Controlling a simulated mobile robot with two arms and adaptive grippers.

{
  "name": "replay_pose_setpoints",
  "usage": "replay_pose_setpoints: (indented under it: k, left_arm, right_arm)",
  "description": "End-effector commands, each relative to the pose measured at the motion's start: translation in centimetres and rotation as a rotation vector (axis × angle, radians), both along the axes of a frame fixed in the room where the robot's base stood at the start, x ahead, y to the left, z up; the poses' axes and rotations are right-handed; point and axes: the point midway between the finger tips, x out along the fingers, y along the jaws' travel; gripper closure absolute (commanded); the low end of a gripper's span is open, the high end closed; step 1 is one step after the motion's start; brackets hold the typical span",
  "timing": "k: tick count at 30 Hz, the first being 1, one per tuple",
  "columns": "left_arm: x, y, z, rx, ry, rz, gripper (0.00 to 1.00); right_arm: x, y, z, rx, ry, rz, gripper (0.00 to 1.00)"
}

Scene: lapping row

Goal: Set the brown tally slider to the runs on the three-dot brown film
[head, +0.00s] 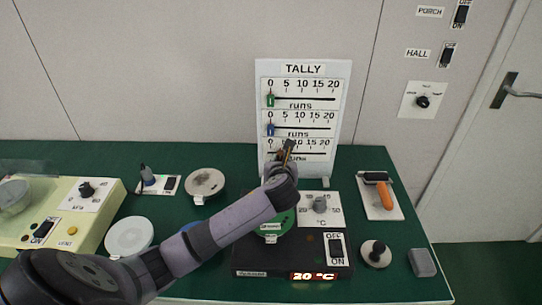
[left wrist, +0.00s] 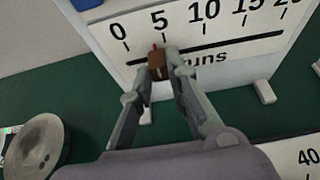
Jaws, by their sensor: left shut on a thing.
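The TALLY board (head: 345,80) stands upright at the back of the green bench, with three slider rows scaled 0 to 20. The brown slider (left wrist: 158,66) is on the lowest row. Its red mark shows close to the 5, seemingly a little to its left. My left gripper (left wrist: 168,62) is shut on the brown slider; in the head view the gripper (head: 284,156) covers much of the lowest row. The green slider (head: 270,100) and the blue slider (head: 270,129) both stand at 0. I cannot make out a three-dot brown film. My right gripper is not in view.
A black hotplate box (head: 265,262) reading 20 °C and a °C dial (head: 320,204) stand in front of the board. A round grey dish (head: 205,182) lies to the left, an orange-handled tool (head: 384,195) to the right. My left arm crosses the bench middle.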

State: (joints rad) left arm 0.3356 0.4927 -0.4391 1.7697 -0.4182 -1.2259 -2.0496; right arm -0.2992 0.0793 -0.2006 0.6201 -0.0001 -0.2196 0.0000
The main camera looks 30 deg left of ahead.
Motion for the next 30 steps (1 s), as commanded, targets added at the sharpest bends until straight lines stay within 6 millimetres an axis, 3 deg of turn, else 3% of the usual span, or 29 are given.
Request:
replay_pose_setpoints:
  k: [3,11,12,20,30]
  left_arm:
    - [0.51,-0.94,0.19,-0.001,0.000,-0.002,1.00]
    - [0.51,-0.92,0.03,0.000,-0.001,-0.002,1.00]
    - [0.51,-0.92,0.04,0.000,-0.001,-0.002,0.81]
    - [0.50,-0.90,0.04,0.000,-0.001,-0.002,0.64]
    - [0.35,-1.00,0.11,0.001,-0.001,-0.002,0.63]
  right_arm:
    - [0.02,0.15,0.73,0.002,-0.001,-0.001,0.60]
    - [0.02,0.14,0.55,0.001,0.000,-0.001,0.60]
    - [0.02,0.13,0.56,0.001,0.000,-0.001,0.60]
    - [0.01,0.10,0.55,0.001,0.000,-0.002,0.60]
    - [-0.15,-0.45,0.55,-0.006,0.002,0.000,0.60]
